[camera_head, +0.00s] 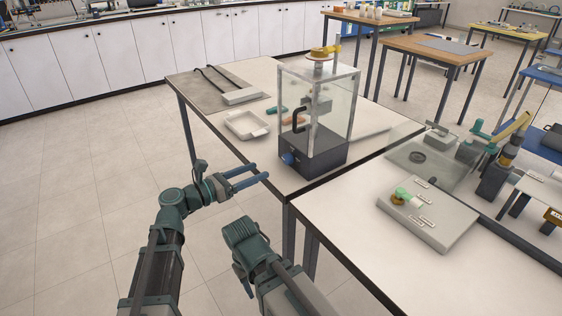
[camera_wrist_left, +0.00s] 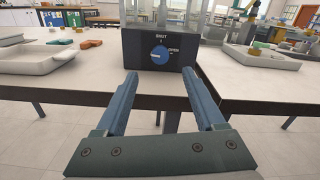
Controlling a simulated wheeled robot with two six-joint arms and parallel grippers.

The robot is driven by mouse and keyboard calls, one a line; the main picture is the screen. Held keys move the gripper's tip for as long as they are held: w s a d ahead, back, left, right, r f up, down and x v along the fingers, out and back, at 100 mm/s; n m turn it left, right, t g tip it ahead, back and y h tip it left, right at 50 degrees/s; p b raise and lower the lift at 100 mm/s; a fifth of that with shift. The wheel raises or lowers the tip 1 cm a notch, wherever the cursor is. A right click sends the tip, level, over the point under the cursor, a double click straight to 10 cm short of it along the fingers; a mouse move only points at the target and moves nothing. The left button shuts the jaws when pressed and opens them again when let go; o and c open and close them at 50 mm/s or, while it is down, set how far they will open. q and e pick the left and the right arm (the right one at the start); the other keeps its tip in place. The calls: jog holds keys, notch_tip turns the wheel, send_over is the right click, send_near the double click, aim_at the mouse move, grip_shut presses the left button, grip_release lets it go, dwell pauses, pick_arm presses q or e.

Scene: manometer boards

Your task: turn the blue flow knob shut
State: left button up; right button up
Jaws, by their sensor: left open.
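The blue flow knob (camera_head: 287,158) is on the front of the dark base of a clear-walled box on the table. In the left wrist view the knob (camera_wrist_left: 159,55) is a blue disc with a pale bar lying roughly level. The word SHUT is above it and OPEN is at its right. My left gripper (camera_head: 257,174) is open and empty, in front of the table edge, short of the knob and apart from it. In the left wrist view its two blue fingers (camera_wrist_left: 161,85) point toward the knob. My right arm shows at the bottom, but its fingertips cannot be made out.
The clear box (camera_head: 335,100) stands near the table corner, with a black handle (camera_head: 299,119). A white tray (camera_head: 246,124) lies to its left. A second table at right carries a grey board (camera_head: 440,226) with small parts. The floor at left is free.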

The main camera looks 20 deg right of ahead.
aim_at(285, 160)
pick_arm(q)
jog(key=x, duration=0.9)
jog(key=shift+d+f, duration=0.1)
jog(key=shift+d, duration=0.1)
grip_shut()
